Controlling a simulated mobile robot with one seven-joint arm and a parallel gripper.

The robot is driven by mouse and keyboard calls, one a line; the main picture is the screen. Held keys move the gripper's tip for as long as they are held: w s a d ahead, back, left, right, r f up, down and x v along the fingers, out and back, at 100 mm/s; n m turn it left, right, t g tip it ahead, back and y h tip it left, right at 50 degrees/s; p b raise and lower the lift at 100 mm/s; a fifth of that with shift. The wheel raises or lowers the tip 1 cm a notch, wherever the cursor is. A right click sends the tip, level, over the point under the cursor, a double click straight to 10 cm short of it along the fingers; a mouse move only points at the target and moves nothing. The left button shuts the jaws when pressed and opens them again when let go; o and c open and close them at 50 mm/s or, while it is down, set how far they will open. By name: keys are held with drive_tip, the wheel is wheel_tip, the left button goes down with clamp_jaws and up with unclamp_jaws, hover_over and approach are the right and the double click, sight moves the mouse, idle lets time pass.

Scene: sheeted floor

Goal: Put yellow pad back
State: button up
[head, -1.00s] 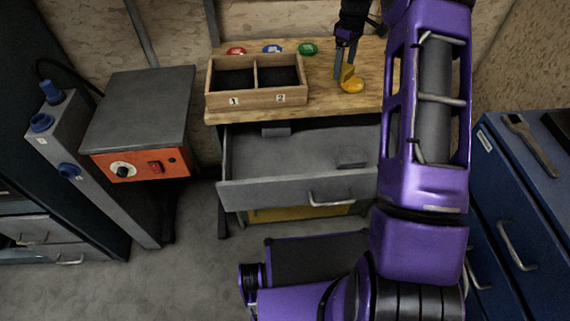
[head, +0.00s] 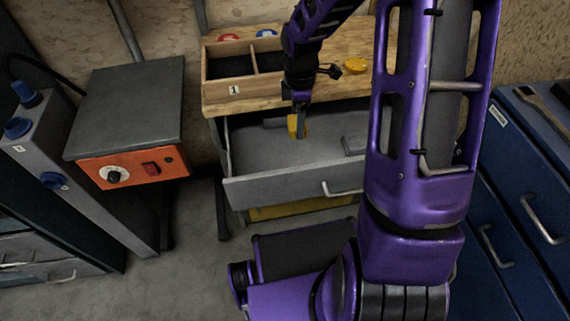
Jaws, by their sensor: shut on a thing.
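My gripper (head: 299,124) is shut on a small yellow pad (head: 292,125), held upright between its fingers. The gripper points down over the open grey drawer (head: 265,190) of the wooden bench (head: 215,108). The pad appears to be above the drawer floor; I cannot tell whether it touches anything. A yellow round piece (head: 355,66) lies on the bench top, apart from the gripper.
A wooden two-compartment box (head: 255,83) stands on the bench, its label 2 hidden by my arm. A dark block (head: 353,145) lies in the drawer. A blue cabinet (head: 510,185) stands right.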

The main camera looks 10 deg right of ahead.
sight(295, 124)
drive_tip(key=shift+s+a+f+n+b, duration=0.25)
drive_tip(key=shift+f+b, duration=0.1)
drive_tip(key=shift+f, duration=0.3)
drive_tip(key=shift+s+a+f+n+b, duration=0.15)
drive_tip(key=shift+a+f+b, duration=0.15)
drive_tip(key=shift+f, duration=0.3)
drive_tip(key=shift+d+f, duration=0.2)
drive_tip(key=shift+f, duration=0.2)
wheel_tip(295, 124, down, 10)
drive_tip(key=b, duration=0.2)
drive_tip(key=shift+r+b, duration=0.1)
drive_tip(key=shift+b, duration=0.25)
drive_tip(key=o, duration=1.1)
